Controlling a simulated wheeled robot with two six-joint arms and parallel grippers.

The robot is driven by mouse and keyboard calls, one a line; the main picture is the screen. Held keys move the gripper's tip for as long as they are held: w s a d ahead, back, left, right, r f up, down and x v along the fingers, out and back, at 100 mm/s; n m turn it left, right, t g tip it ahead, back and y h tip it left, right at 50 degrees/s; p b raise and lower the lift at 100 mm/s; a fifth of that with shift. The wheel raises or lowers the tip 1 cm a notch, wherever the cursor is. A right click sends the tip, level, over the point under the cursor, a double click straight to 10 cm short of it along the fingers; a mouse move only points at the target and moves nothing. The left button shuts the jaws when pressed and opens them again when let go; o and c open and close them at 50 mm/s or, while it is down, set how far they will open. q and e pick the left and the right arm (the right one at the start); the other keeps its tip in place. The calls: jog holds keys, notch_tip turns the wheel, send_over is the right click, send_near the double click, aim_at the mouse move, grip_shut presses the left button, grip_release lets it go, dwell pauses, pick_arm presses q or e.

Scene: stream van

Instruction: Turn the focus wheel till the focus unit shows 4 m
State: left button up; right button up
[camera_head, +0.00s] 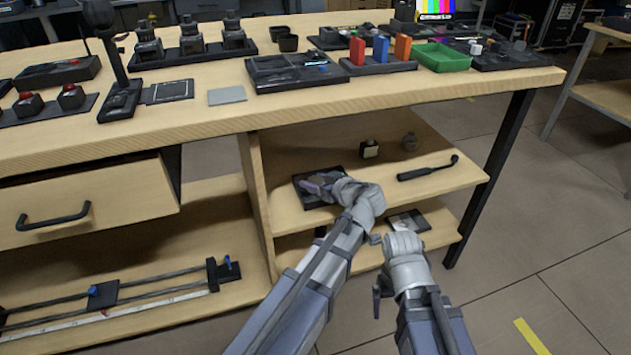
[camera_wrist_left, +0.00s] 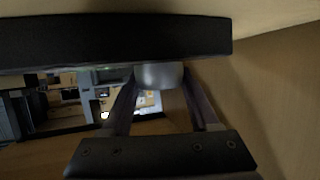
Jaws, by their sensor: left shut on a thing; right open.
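The focus unit (camera_head: 307,199) is a dark box on the upper shelf under the bench. My left gripper (camera_head: 320,184) is over it and hides much of it in the head view. In the left wrist view the dark body of the unit (camera_wrist_left: 80,42) crosses the top, and the grey round focus wheel (camera_wrist_left: 158,75) sticks out below it. The fingers of my left gripper (camera_wrist_left: 160,88) are shut on the wheel, one on each side. No focus reading can be made out. My right gripper (camera_head: 377,268) is open and empty in front of the shelves.
The bench top (camera_head: 220,118) is close above my left gripper. A flat dark item (camera_head: 408,221) lies on the lower shelf.

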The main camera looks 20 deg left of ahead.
pick_arm(q)
jog(key=shift+s+a+m+t+h, duration=0.1)
jog(key=shift+s+m+t+h, duration=0.05)
jog(key=shift+m+t+h, duration=0.4)
jog(key=shift+s+a+m+t+h, duration=0.1)
jog(key=shift+m+t+h, duration=0.25)
jog(key=shift+m+h, duration=0.25)
jog(key=shift+w+d+m+t+h, duration=0.15)
jog(key=shift+m+t+h, duration=0.85)
jog(key=shift+m+h, duration=0.35)
jog(key=o, duration=1.4)
jog(key=shift+c, duration=0.2)
